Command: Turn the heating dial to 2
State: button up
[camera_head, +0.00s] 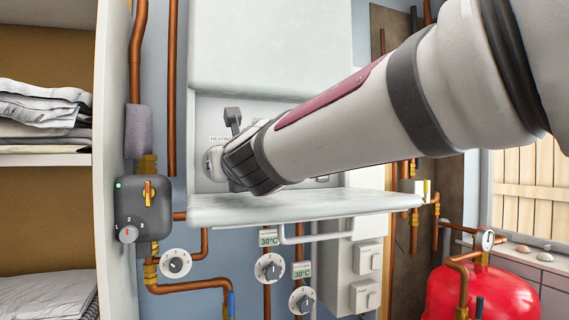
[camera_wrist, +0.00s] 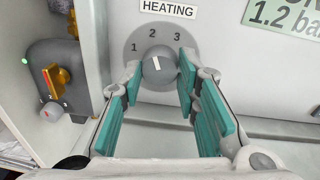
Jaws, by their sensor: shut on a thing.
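The heating dial is a round grey knob (camera_wrist: 158,66) on a grey disc marked 1, 2 and 3, below a HEATING label (camera_wrist: 168,9). Its white mark points up, slightly left, roughly toward the 2. My gripper (camera_wrist: 160,77) is shut on the knob, with a teal-padded finger on its left and right sides. In the head view my gripper (camera_head: 243,168) reaches in from the right and hides most of the dial; only part of the disc (camera_head: 212,160) shows at its left.
A grey box (camera_head: 143,203) with a green light, a yellow lever and a numbered dial (camera_head: 128,234) is on the left. A pale ledge (camera_head: 300,208) juts out below my arm. Several pipes and valve knobs (camera_head: 175,263) are below it. A red tank (camera_head: 480,295) stands right.

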dwell(0.3)
jog(key=o, duration=1.2)
jog(key=shift+c, duration=0.2)
jog(key=v, duration=1.2)
